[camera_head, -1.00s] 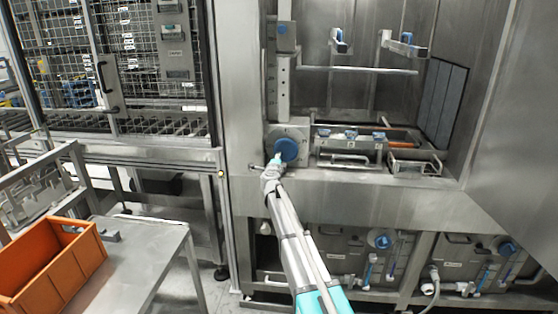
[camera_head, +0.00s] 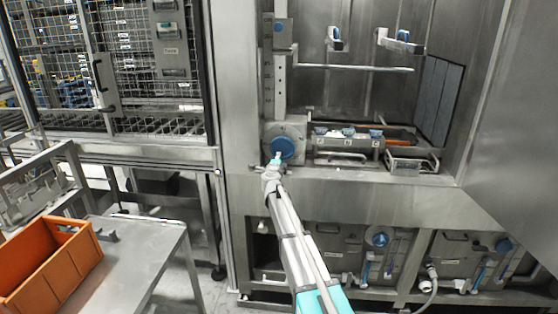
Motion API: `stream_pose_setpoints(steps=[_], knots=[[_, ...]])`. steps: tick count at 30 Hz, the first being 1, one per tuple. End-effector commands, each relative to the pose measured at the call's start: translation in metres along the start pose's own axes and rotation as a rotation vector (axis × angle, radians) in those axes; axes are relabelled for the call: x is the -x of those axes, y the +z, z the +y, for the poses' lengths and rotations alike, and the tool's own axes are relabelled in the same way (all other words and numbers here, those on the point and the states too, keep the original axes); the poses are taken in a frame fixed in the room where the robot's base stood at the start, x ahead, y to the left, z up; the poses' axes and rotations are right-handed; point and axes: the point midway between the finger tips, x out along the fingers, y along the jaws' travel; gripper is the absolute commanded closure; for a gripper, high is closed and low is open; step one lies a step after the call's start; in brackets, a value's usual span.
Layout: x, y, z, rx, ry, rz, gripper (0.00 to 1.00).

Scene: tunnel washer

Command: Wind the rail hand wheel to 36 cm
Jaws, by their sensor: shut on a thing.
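The rail hand wheel (camera_head: 283,148) is a blue disc on a grey plate at the left edge of the open wash chamber. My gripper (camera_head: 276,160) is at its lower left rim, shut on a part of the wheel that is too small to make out. The vertical scale (camera_head: 267,80) stands above the wheel beside a perforated post (camera_head: 281,85). Its marks are too small to read. A horizontal spray rail (camera_head: 345,68) crosses the chamber from that post.
Blue-tipped fittings (camera_head: 335,38) hang in the upper chamber. A tray with blue-topped items (camera_head: 348,133) lies right of the wheel. An orange crate (camera_head: 45,262) stands on a steel table (camera_head: 150,250) at lower left. A slanted steel panel (camera_head: 510,130) borders the right.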

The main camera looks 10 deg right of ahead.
Motion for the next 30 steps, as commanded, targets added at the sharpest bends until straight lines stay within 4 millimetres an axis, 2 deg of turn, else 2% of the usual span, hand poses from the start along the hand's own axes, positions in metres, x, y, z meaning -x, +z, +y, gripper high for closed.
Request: stream_pose_setpoints(steps=[12,30], knots=[[-0.001,-0.014,0.004,-0.002,0.000,0.005,0.95],[-0.001,-0.018,0.004,-0.002,0.001,0.006,0.95]])
